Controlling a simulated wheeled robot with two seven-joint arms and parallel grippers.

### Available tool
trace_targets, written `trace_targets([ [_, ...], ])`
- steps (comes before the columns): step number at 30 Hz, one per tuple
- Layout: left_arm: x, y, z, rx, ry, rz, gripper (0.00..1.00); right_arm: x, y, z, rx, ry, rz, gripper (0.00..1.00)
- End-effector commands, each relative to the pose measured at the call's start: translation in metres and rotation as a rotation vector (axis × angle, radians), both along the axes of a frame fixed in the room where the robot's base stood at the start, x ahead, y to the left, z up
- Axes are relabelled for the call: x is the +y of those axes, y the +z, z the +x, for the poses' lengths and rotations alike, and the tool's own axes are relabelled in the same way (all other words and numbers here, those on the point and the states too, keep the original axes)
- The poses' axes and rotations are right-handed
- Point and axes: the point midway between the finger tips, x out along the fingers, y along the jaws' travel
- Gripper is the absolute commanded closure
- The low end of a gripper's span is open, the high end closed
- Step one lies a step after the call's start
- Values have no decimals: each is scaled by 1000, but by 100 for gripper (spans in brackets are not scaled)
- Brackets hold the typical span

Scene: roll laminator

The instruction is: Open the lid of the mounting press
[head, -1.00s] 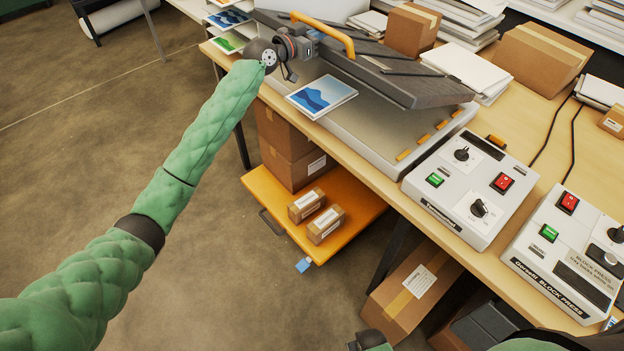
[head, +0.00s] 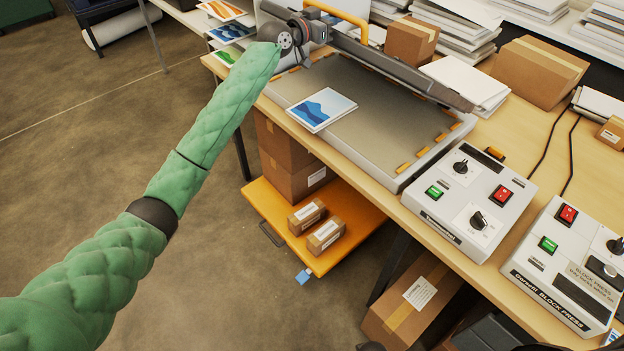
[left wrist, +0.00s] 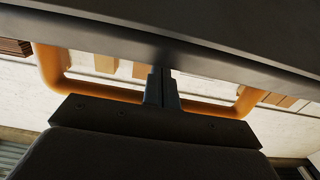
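The mounting press stands on the table with its grey bed (head: 395,125) uncovered at the front. Its dark lid (head: 400,72) is raised and seen nearly edge-on in the head view. The orange handle (head: 345,18) is on the lid's front edge; its bar also crosses the left wrist view (left wrist: 105,91). My left gripper (head: 312,32) is at the lid's front left, beside the handle. In the left wrist view its fingers (left wrist: 163,86) are together, overlapping the handle bar below the lid's edge (left wrist: 220,65). I see no bar between them; contact is unclear. My right gripper is out of view.
A blue print (head: 320,109) lies on the bed's front left. Two control boxes (head: 470,200) stand to the right. Cardboard boxes (head: 540,70) and paper stacks are behind the press. An orange shelf (head: 345,245) with small cartons juts out below the table.

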Motion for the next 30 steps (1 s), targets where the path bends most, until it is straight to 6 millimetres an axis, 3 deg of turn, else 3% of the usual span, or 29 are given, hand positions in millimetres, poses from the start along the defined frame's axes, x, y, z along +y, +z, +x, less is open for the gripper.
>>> trace_targets([
  [4,-10,16,7,-2,0,-1,100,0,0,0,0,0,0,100],
  [11,-16,22,12,1,0,-1,100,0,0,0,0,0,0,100],
  [30,-53,63,38,0,-1,0,100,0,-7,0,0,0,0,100],
])
